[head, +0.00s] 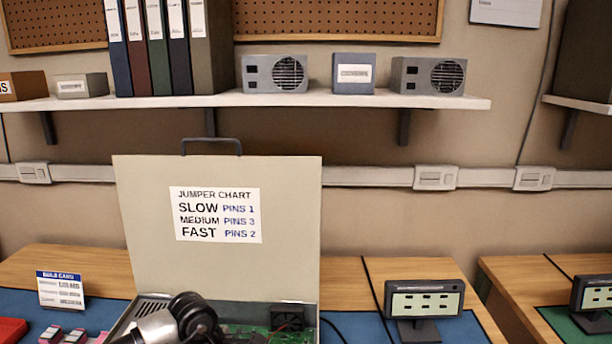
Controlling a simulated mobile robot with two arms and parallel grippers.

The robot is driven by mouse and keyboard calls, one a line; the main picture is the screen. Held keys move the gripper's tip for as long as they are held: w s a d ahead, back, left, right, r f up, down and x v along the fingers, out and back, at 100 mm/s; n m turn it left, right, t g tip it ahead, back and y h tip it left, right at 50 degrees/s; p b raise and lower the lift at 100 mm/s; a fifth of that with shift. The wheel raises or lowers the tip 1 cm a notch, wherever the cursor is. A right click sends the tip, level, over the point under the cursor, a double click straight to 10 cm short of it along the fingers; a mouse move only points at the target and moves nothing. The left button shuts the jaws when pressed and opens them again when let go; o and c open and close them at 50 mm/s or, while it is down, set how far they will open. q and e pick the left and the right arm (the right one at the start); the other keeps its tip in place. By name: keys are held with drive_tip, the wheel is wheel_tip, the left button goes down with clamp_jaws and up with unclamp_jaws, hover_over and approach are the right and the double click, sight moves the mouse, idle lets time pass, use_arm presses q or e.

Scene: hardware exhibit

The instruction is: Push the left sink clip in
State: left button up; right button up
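An open beige case has its lid (140,220) standing upright, with a chart label on it. Inside the case a green circuit board (252,330) shows at the bottom edge of the head view. A black square part (288,317), perhaps a fan or heat sink, stands on the board at the right. I cannot make out the left sink clip. My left arm reaches in from the lower left, over the case. Its dark end, with the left gripper (200,322), hides part of the board; its fingers cannot be made out. My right gripper is not in view.
A small display on a stand (424,300) is right of the case, with a black cable nearby. A sign card (61,290), pink parts (75,335) and a red item (12,330) are at left. A shelf (330,98) with binders and boxes hangs behind.

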use_arm(q)
drive_tip(key=shift+c, duration=0.2)
drive_tip(key=c, duration=0.4)
drive_tip(key=shift+o, duration=0.2)
drive_tip(key=shift+d+r+b, duration=0.25)
drive_tip(key=shift+d+b, duration=0.05)
drive_tip(key=shift+b, duration=0.1)
drive_tip(key=o, duration=0.4)
drive_tip(key=shift+c, duration=0.2)
drive_tip(key=shift+d+p+v, duration=0.2)
drive_tip(key=shift+p+v, duration=0.35)
drive_tip(key=shift+v, duration=0.6)
drive_tip(key=shift+d+p+v, duration=0.2)
drive_tip(key=shift+p+v, duration=0.4)
drive_tip(key=shift+v, duration=0.55)
drive_tip(key=shift+d+p+v, duration=0.2)
drive_tip(key=shift+p+v, duration=0.35)
drive_tip(key=shift+v, duration=0.6)
drive_tip(key=shift+r, duration=0.15)
